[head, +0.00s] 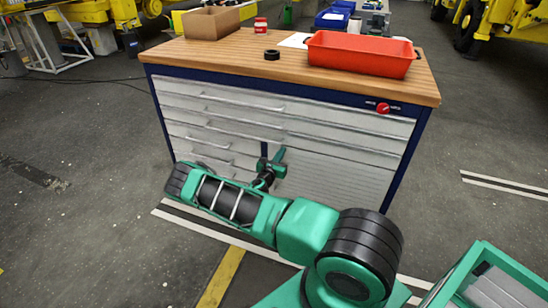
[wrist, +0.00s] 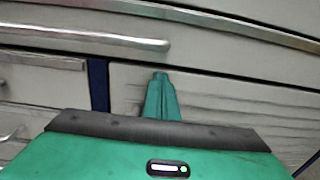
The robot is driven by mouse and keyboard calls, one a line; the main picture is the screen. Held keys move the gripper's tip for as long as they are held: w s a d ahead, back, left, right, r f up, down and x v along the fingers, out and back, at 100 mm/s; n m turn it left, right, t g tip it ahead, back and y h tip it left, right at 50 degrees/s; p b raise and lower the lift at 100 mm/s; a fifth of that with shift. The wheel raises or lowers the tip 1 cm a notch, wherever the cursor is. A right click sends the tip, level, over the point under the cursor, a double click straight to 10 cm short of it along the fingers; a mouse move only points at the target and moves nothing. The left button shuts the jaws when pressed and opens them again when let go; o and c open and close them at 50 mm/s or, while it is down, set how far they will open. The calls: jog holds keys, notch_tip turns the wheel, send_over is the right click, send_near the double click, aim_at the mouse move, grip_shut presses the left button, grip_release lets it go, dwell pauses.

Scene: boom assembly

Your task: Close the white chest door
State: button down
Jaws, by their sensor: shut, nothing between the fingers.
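The white chest door (head: 335,182) is the ribbed light panel at the lower right of the workbench cabinet's front. It looks flush or nearly flush with the front; a small gap cannot be told. Its lower left part is hidden behind my arm. My gripper (head: 278,157) is shut and empty, in front of the door's upper left part. In the wrist view my gripper's fingers (wrist: 160,90) lie over the door panel (wrist: 225,110), right of a dark blue post (wrist: 98,85). Whether they touch the door cannot be told.
White drawers (head: 210,108) with long handles fill the front above and left of the door. An orange-red tray (head: 360,55), a black ring (head: 272,54) and a cardboard box (head: 211,22) are on the wooden top (head: 200,60). Open floor lies to the left and right.

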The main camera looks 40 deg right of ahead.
jog(key=shift+w+d+r, duration=0.1)
jog(key=shift+d+r, duration=0.3)
jog(key=shift+d, duration=0.3)
jog(key=v, duration=1.5)
jog(key=shift+w+a+f, duration=0.15)
jog(key=shift+a+f, duration=0.1)
jog(key=shift+f, duration=0.2)
